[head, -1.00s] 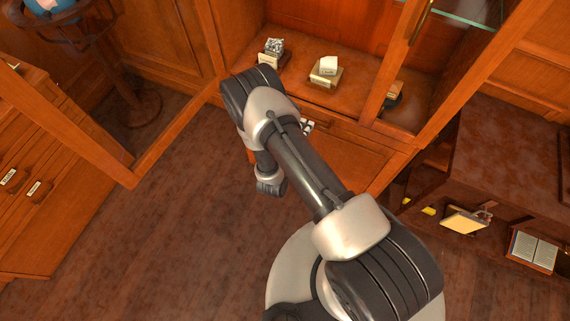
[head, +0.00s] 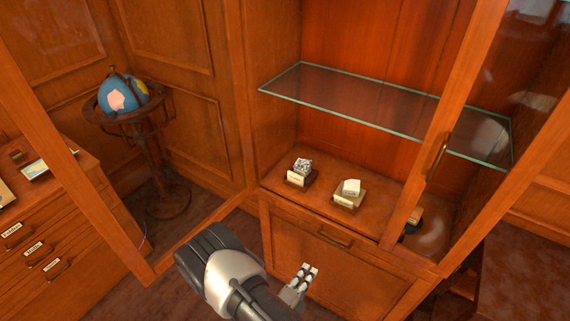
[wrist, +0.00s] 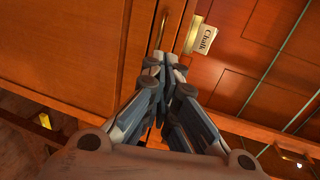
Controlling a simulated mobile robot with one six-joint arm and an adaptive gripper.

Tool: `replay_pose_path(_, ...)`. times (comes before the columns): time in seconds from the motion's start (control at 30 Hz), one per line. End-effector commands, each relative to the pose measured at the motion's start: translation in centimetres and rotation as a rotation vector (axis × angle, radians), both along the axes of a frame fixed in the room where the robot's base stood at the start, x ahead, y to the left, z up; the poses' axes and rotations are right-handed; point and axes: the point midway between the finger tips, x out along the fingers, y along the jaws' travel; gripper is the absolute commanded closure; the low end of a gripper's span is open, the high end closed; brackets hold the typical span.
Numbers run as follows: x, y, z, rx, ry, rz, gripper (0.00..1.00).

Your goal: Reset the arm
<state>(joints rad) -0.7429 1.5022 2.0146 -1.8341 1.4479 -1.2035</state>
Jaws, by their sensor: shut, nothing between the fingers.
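My gripper (head: 301,277) is in front of the cabinet's lower panel in the head view, below the open shelf. In the wrist view my gripper (wrist: 165,62) has its fingers together with nothing between them. The arm comes up from the bottom edge of the head view, bent at a dark and white joint. Most of the arm is outside the picture.
The wooden cabinet holds a glass shelf (head: 385,105). Below it sit a grey speckled specimen (head: 302,166) and a white block (head: 351,187) on labelled stands. The glazed door (head: 452,120) stands open. A globe (head: 122,95) and a drawer chest (head: 40,235) are left. A "Chalk" label (wrist: 205,40) shows.

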Motion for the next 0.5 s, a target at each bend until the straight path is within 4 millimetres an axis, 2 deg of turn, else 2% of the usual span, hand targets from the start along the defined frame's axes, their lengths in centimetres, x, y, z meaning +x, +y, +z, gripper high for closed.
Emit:
replay_pose_path(0.07,0.1,0.0,0.2,0.004,-0.004,-0.006,1.00)
replay_pose_path(0.17,0.6,-0.4,1.7,0.041,-0.043,-0.058,1.00)
replay_pose_path(0.27,1.5,-1.5,5.2,0.123,-0.135,-0.180,1.00)
replay_pose_path(0.37,1.9,-3.4,9.9,0.245,-0.268,-0.360,1.00)
replay_pose_path(0.5,0.8,-6.4,16.0,0.428,-0.477,-0.629,1.00)
